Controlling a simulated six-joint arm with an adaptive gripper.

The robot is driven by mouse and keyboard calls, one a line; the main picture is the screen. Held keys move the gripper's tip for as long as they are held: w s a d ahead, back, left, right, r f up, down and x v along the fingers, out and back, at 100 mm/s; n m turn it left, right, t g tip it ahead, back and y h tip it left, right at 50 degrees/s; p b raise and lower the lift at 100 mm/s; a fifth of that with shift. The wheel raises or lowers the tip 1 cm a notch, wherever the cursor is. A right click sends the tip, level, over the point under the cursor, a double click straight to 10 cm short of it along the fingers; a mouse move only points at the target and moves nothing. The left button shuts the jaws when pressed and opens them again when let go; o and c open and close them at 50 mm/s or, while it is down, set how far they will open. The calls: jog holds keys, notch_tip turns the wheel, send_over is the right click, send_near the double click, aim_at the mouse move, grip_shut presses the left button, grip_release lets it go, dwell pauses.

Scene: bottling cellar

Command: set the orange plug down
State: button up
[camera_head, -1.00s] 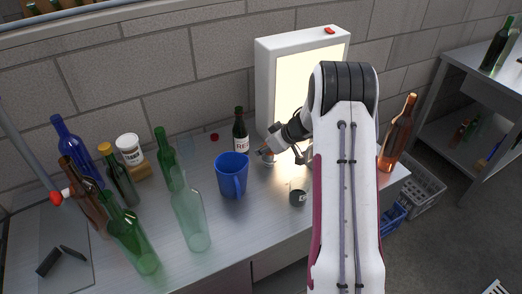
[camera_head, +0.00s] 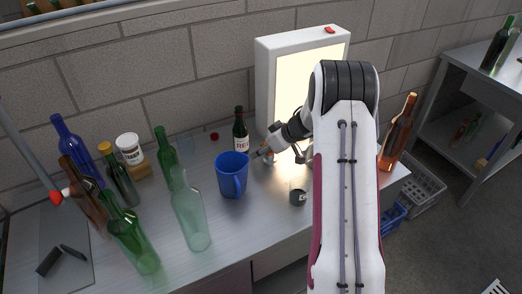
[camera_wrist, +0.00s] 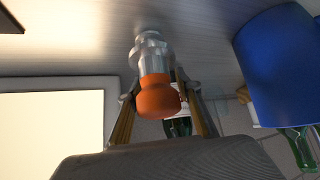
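The orange plug (camera_wrist: 158,97) shows in the wrist view with its rounded orange end toward the camera. In the head view my gripper (camera_head: 280,154) is low over the metal table, right of the blue mug (camera_head: 232,176) and in front of the lit panel. The plug is small and mostly hidden there. I cannot tell whether its lower end touches the table.
A small dark bottle (camera_head: 240,131) stands behind the mug. Several glass bottles fill the table's left part. An amber bottle (camera_head: 397,135) stands at the right edge.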

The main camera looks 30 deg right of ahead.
jog(key=v, duration=1.2)
dwell(0.6)
notch_tip(320, 180, up, 20)
jog(key=w+a+m+t+h, duration=0.1)
jog(key=a+m+t+h, duration=0.1)
jog(key=t+h, duration=0.3)
jog(key=s+a+r+m+g+h, duration=0.1)
jog(key=s+a+r+m+h, duration=0.15)
jog(key=s+r, duration=0.3)
jog(key=s+a+f+g+y, duration=0.1)
jog(key=s+a+f+g, duration=0.1)
jog(key=s+a, duration=0.4)
jog(key=s+a+f+g+y, duration=0.1)
jog(key=s+a+f, duration=0.2)
jog(key=s+a, duration=0.4)
jog(key=s+a+f+g+y, duration=0.2)
jog(key=s+a, duration=0.4)
jog(key=s, duration=1)
jog(key=shift+s+f+g, duration=0.3)
jog(key=shift+s+f, duration=0.05)
jog(key=shift+f, duration=0.4)
